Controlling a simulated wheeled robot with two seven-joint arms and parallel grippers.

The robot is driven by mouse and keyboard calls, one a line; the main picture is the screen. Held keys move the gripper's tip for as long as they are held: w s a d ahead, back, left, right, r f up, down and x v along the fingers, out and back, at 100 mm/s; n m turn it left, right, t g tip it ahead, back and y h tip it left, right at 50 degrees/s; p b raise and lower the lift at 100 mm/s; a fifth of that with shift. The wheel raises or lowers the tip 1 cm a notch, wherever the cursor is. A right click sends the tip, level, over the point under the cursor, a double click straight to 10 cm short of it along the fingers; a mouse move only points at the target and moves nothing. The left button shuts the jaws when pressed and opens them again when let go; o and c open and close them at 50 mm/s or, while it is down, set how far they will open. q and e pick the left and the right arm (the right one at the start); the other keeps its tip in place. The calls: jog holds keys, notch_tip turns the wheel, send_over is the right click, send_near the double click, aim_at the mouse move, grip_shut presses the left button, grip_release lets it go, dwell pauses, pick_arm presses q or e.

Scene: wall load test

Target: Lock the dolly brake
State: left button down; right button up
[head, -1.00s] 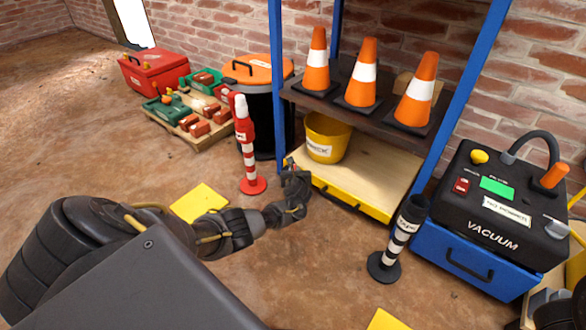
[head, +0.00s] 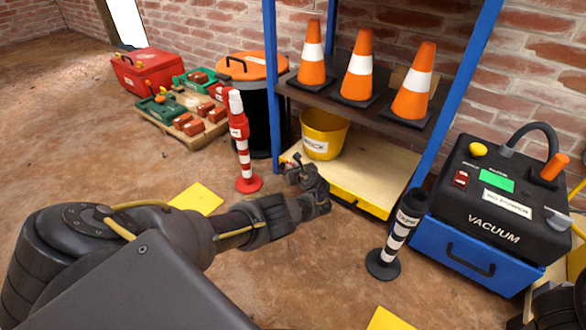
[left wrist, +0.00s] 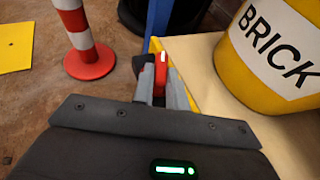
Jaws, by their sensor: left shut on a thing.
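The dolly appears to be the low wooden deck (head: 370,170) with a yellow front edge, between blue posts. A small red lever, apparently its brake, stands at the deck's left front corner by the blue post. In the left wrist view the red lever (left wrist: 161,72) is upright between my finger pads. My left gripper (head: 293,163) is shut on it; the gripper shows in the left wrist view too (left wrist: 160,90). The lever's lower part is hidden by the gripper.
A yellow BRICK bucket (head: 323,135) stands on the deck, close right of my gripper. A red-white post (head: 241,145) stands left. A black-white post (head: 397,235) and vacuum (head: 500,200) stand right. Orange cones (head: 358,70) fill the shelf above. Floor in front is mostly clear.

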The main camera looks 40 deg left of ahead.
pick_arm(q)
jog(key=c, duration=1.4)
grip_release()
jog(key=shift+a+r, duration=0.1)
jog(key=shift+w, duration=0.1)
